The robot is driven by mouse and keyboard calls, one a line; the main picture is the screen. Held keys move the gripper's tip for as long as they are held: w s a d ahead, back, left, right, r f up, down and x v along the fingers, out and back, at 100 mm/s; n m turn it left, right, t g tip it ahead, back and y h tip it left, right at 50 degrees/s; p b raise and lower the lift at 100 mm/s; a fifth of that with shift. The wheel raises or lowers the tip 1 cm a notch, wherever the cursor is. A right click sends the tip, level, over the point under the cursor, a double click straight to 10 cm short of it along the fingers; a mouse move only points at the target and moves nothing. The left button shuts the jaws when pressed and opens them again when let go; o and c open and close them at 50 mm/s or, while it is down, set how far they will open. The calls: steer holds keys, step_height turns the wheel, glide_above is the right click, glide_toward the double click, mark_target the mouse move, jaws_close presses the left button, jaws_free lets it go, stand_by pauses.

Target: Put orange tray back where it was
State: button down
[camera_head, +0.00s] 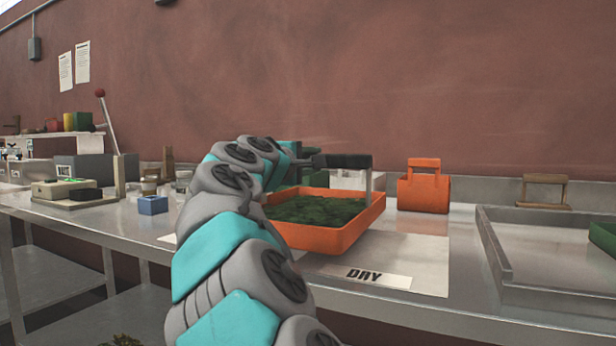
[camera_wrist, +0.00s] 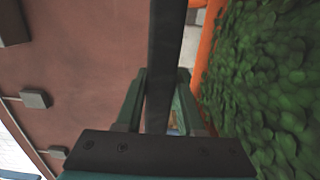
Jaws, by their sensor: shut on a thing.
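The orange tray (camera_head: 338,240) is filled with green leaves (camera_head: 315,208) and looks level. It is over the pale mat marked DRY (camera_head: 425,262); I cannot tell whether it touches the mat or hangs just above it. A dark handle bar (camera_head: 343,161) stands above the tray on a grey post. My gripper (camera_wrist: 160,90) is shut on this handle bar, which runs between its fingers in the wrist view (camera_wrist: 166,50). The leaves (camera_wrist: 268,80) and the tray's orange rim (camera_wrist: 206,45) show at the right there. My arm hides the tray's left side in the head view.
An orange box with a handle (camera_head: 423,190) stands behind right of the tray. A shallow grey metal tray (camera_head: 497,262) lies at the right, with a wooden handle (camera_head: 545,185) behind it. A small blue block (camera_head: 152,205) and a lever device (camera_head: 112,140) are at the left.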

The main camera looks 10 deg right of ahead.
steer(key=shift+w+f+p, duration=0.15)
steer(key=shift+w+p, duration=0.05)
steer(key=shift+w, duration=1.25)
steer(key=shift+w+f+p, duration=0.1)
steer(key=shift+w+p, duration=0.1)
steer(key=shift+w, duration=1.2)
steer(key=shift+d+f, duration=0.1)
steer(key=shift+f, duration=1.7)
steer(key=shift+b, duration=0.3)
steer(key=c, duration=0.5)
jaws_free()
steer(key=shift+f, duration=0.1)
steer(key=b+v, duration=0.1)
steer(key=v, duration=1.1)
